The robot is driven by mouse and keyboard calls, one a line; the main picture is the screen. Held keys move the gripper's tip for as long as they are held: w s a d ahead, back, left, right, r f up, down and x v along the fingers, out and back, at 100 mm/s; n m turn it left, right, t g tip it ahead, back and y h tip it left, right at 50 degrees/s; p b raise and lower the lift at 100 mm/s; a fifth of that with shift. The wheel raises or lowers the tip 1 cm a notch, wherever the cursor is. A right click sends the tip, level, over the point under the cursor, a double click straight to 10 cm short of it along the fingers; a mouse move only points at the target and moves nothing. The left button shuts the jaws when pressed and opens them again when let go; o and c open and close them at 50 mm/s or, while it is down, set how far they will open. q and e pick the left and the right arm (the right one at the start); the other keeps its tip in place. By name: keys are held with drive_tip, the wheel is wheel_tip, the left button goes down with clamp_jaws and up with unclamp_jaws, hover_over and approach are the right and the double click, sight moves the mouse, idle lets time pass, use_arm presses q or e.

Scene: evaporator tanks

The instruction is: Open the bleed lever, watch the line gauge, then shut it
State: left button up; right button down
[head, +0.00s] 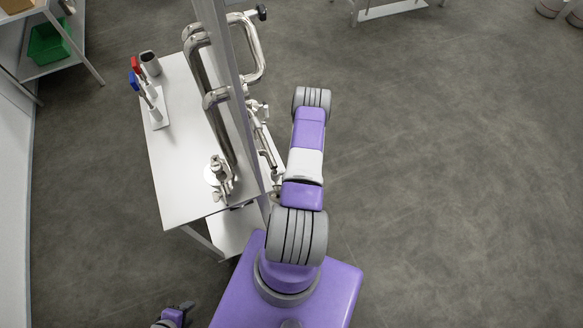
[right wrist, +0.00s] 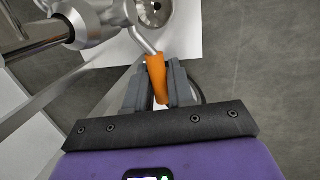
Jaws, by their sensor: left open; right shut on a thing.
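The bleed lever (right wrist: 156,72) has an orange grip on a bent metal stem and shows in the right wrist view. My right gripper (right wrist: 158,84) is shut on its orange grip, with one grey finger at each side. The stem runs up to a silver metal fitting (right wrist: 98,18). In the head view the lever and the right gripper are hidden. My left gripper (head: 178,314) shows at the bottom edge of the head view, open and away from the pipework. I cannot make out a readable gauge face in either view.
Bent steel pipes (head: 214,125) and a tall grey post (head: 222,60) rise by a white table (head: 180,180). A grey cup (head: 150,64) and a rack (head: 156,112) with red and blue tools stand on it.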

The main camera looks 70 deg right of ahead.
drive_tip(key=shift+s, duration=0.15)
drive_tip(key=c, duration=1.1)
unclamp_jaws()
drive_tip(key=p+v, duration=0.1)
drive_tip(key=v, duration=0.6)
drive_tip(key=shift+r+p, duration=0.3)
drive_tip(key=shift+p, duration=0.05)
